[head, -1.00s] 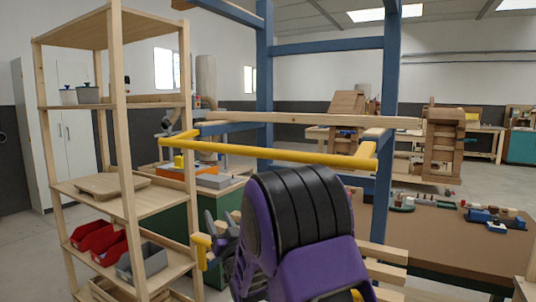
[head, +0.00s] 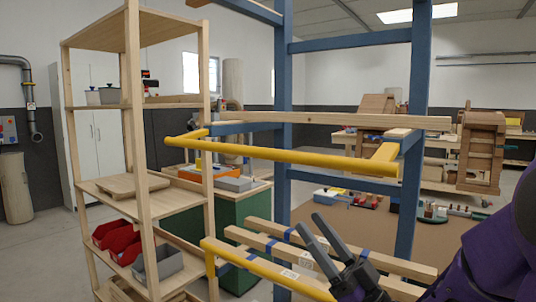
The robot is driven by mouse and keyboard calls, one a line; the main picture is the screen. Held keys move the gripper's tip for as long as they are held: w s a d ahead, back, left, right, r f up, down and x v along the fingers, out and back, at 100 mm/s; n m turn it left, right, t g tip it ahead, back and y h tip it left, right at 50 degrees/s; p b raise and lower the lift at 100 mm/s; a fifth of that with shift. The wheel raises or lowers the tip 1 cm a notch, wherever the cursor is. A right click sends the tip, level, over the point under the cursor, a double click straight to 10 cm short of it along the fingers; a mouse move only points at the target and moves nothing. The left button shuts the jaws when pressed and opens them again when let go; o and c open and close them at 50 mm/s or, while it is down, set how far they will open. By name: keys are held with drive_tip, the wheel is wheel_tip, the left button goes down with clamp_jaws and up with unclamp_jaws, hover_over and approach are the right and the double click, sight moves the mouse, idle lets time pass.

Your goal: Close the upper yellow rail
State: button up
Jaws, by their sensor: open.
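The upper yellow rail (head: 280,156) is a long bar that stands out in front of the blue frame (head: 283,95). Short yellow end pieces at its left and right run back toward the blue frame and a pale wooden slat (head: 330,119). My gripper (head: 307,219) shows at lower right, with two dark fingers pointing up and left. It is open and empty, below the upper rail in the picture and apart from it. Part of my purple arm fills the right edge.
A lower yellow rail (head: 265,269) and several pale slats (head: 300,244) lie close around my gripper. A wooden shelf (head: 142,150) with red and grey bins stands at left. A brown table (head: 350,225) is behind the frame.

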sight(259, 153)
drive_tip(key=x, duration=1.7)
drive_tip(key=shift+a+r, duration=0.15)
drive_tip(key=shift+r, duration=0.05)
clamp_jaws()
drive_tip(key=shift+w+f, duration=0.1)
idle(1.1)
